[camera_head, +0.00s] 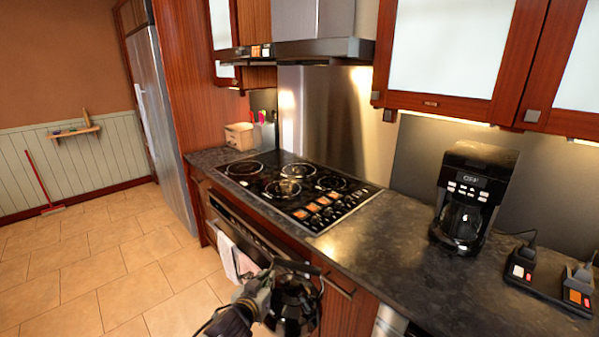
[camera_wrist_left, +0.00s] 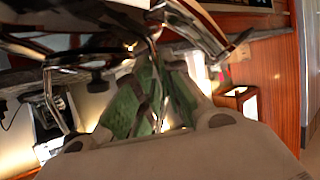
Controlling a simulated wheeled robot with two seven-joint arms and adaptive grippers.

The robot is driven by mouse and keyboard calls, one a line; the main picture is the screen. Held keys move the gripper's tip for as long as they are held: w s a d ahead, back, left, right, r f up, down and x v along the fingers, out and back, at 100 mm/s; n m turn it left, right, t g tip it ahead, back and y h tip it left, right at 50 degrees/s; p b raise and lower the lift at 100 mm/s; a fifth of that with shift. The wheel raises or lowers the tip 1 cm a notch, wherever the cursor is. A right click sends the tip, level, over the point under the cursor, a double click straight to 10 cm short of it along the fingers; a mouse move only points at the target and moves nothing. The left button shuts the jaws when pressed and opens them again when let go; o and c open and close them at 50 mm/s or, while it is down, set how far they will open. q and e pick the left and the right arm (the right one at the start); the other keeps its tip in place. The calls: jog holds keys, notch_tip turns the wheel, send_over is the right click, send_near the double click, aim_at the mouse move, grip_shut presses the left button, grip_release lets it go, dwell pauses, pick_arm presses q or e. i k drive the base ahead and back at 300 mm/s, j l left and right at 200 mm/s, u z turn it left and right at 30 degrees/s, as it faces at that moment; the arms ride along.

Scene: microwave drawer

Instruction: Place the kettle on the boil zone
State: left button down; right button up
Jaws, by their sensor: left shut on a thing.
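A glossy black kettle (camera_head: 294,306) hangs in front of the counter's front edge, low in the head view. My left gripper (camera_head: 275,272) is shut on it near its top. In the left wrist view the green-padded fingers (camera_wrist_left: 155,100) are close together below the kettle's shiny curved surface (camera_wrist_left: 195,18); the exact grip is hard to make out. The black hob (camera_head: 262,195) has several round zones and lies in the counter, beyond and above the kettle in the picture. I cannot tell which zone is the boil zone. My right gripper is not in view.
A coffee maker (camera_head: 474,195) stands on the dark counter (camera_head: 385,245) right of the hob. Battery chargers (camera_head: 548,278) lie at the far right. A wooden box (camera_head: 239,136) stands behind the hob's left end. Towels (camera_head: 235,262) hang on the oven front. A range hood (camera_head: 318,45) is above.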

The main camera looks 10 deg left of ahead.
aim_at(298, 167)
jog(key=i+j+z, duration=0.35)
jog(key=j, duration=1.3)
jog(key=i+j+z, duration=0.1)
jog(key=j+z, duration=0.25)
jog(key=j, duration=1.35)
jog(key=j+z, duration=0.3)
jog(key=j, duration=1.45)
jog(key=k, duration=0.05)
